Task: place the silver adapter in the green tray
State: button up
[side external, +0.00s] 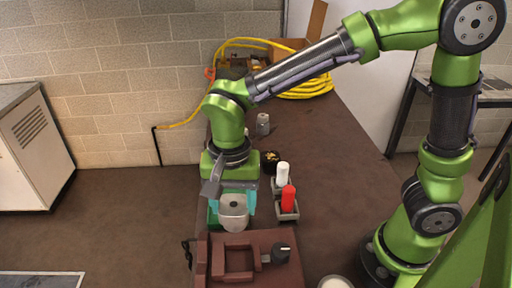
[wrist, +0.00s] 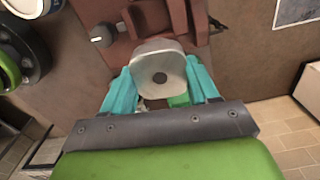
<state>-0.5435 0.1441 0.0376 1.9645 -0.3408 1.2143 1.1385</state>
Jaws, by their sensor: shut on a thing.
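My gripper (side external: 237,201) points down, its teal fingers closed on the two sides of the silver adapter (side external: 234,221). The adapter is a rounded silver piece with a dark hole in its face. In the wrist view the adapter (wrist: 160,72) sits between the teal fingertips. The green tray (side external: 213,214) is mostly hidden behind the gripper and adapter; a strip of green (wrist: 180,101) shows below the adapter in the wrist view. The adapter appears over or at the tray; I cannot tell if it touches it.
A brown vise (side external: 228,279) with a black-and-grey knob (side external: 281,252) stands in front. A grey cylinder (side external: 263,125) and a coiled yellow hose (side external: 305,86) lie farther back.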

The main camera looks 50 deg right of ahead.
jog(key=w+d+f+m, duration=0.35)
jog(key=w+d, duration=0.55)
jog(key=w, duration=0.3)
jog(key=shift+w+d+f, duration=0.1)
jog(key=shift+f, duration=1.6)
jog(key=shift+w+d+f, duration=0.1)
jog(key=shift+f, duration=1.6)
jog(key=shift+f, duration=0.55)
jog(key=o, duration=1.5)
jog(key=shift+s, duration=0.1)
